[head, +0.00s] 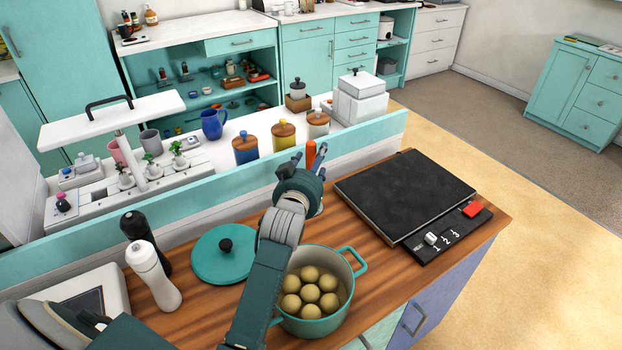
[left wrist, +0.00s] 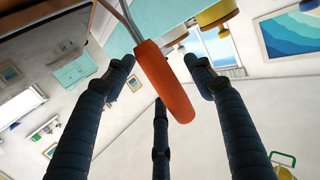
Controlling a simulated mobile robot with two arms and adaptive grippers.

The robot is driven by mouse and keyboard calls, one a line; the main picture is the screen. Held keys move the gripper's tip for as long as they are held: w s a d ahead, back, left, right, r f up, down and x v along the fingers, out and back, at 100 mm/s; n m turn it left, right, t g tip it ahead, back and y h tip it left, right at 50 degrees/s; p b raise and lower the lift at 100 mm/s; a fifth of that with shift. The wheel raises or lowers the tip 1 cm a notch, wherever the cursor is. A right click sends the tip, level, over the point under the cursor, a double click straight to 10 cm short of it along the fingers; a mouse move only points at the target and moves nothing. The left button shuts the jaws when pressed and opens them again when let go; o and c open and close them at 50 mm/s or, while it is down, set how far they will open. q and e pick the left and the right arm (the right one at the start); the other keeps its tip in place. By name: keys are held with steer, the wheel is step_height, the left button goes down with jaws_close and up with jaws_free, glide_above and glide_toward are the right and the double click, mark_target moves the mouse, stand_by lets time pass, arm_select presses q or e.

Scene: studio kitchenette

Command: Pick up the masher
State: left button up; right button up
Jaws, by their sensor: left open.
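The masher shows as an orange handle (head: 311,153) in the head view, at the back edge of the wooden counter; its lower part is hidden behind my gripper. In the left wrist view the orange handle (left wrist: 165,85) hangs between my fingers, with a thin metal rod running up to the top edge. The masher's head is not visible. My left gripper (head: 305,170) is open, with its dark fingers (left wrist: 160,68) spread on either side of the handle. No clear finger contact shows. My right gripper is not in view.
A teal pot (head: 357,262) of round yellowish items stands below my arm, beside its teal lid (head: 225,255). A black cooktop (head: 405,190) lies to the right. White and black mills (head: 153,275) stand at left. Lidded jars (head: 284,137) line the shelf behind.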

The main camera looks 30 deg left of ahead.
arm_select(q)
jaws_close()
steer(key=shift+r, duration=0.1)
